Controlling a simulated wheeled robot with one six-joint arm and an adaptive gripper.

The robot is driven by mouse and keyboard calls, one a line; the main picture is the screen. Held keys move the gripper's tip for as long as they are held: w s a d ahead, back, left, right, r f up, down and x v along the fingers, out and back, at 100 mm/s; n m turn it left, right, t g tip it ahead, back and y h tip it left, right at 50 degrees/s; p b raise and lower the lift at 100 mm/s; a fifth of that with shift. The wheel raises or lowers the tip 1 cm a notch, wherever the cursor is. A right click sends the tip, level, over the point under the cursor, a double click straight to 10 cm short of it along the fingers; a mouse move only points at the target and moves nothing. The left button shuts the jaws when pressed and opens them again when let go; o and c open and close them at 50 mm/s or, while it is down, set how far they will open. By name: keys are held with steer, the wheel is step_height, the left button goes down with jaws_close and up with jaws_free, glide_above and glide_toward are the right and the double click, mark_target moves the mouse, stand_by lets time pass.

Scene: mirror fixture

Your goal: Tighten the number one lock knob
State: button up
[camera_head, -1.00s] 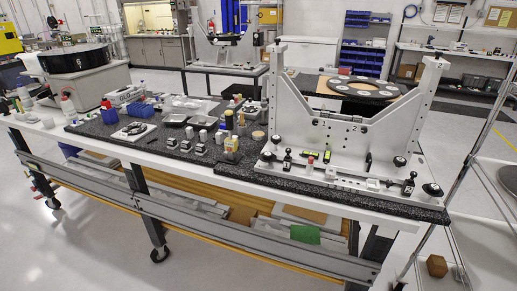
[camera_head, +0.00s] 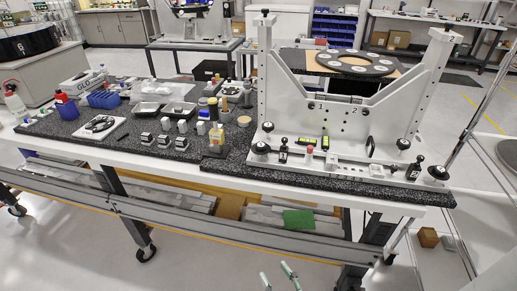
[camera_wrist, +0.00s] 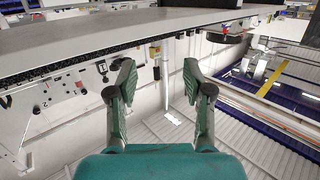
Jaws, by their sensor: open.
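The mirror fixture (camera_head: 335,125) is a tall white bracket with two uprights on a white base plate. Black round knobs sit at its base, one at the left (camera_head: 261,148), one at the right corner (camera_head: 438,173) and one on the right of the plate (camera_head: 403,143). A "2" is marked on the plate; I cannot make out which knob is number one. My gripper (camera_head: 277,274) shows at the bottom edge, in front of the bench and apart from the fixture. In the wrist view my gripper (camera_wrist: 156,78) is open, with nothing between its fingers.
The speckled black slab (camera_head: 345,187) lies on a long bench on wheels. Small bottles, blue bins (camera_head: 103,99) and trays crowd its left half. A lower shelf holds a green item (camera_head: 299,219). A metal pole stands at the right.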

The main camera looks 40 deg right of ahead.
steer(key=w+d+r+m+h, duration=0.15)
steer(key=w+d+r, duration=0.25)
steer(key=w+d, duration=0.5)
steer(key=h, duration=0.2)
glide_toward(263, 150)
steer(key=shift+m+t, duration=0.25)
steer(key=shift+t, duration=0.05)
steer(key=x, duration=1)
steer(key=shift+f, duration=0.15)
steer(key=c, duration=0.9)
